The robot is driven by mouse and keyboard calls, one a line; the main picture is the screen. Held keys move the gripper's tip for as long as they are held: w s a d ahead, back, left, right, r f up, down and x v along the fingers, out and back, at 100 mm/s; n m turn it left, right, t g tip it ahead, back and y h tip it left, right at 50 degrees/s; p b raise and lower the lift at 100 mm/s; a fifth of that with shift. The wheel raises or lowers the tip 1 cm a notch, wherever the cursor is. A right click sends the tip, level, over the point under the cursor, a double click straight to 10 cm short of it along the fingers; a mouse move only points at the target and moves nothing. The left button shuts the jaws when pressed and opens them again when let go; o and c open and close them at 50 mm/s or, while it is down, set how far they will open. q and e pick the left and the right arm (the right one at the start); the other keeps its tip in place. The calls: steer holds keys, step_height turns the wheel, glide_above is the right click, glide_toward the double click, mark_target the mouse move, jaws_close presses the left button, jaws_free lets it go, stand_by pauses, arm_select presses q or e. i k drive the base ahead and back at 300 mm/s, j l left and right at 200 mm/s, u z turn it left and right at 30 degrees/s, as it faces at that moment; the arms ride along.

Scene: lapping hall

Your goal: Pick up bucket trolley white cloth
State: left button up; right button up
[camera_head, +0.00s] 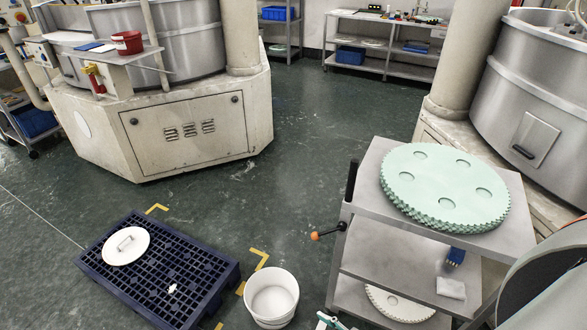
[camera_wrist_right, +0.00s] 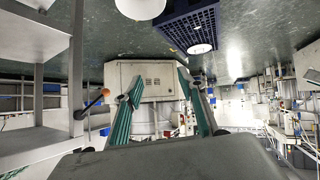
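A small folded white cloth (camera_head: 451,288) lies on the middle shelf of the grey metal trolley (camera_head: 375,262), near its right end. The trolley also shows at the left of the right wrist view (camera_wrist_right: 38,85). A white bucket (camera_head: 271,297) stands on the floor left of the trolley. Teal finger parts of my right gripper (camera_head: 328,320) show at the bottom edge of the head view, left of the trolley and apart from the cloth. In the right wrist view my right gripper (camera_wrist_right: 160,76) is open and empty, its teal fingers wide apart. My left gripper is not in view.
A blue brush (camera_head: 455,257) is beside the cloth; green toothed discs (camera_head: 445,187) cover the trolley top. An orange-knobbed lever (camera_head: 316,236) sticks out left of the trolley. A dark blue pallet (camera_head: 195,270) carries a white lid (camera_head: 126,246).

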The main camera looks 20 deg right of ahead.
mark_target(450, 288)
steer(key=l+z, duration=0.15)
steer(key=z, duration=2)
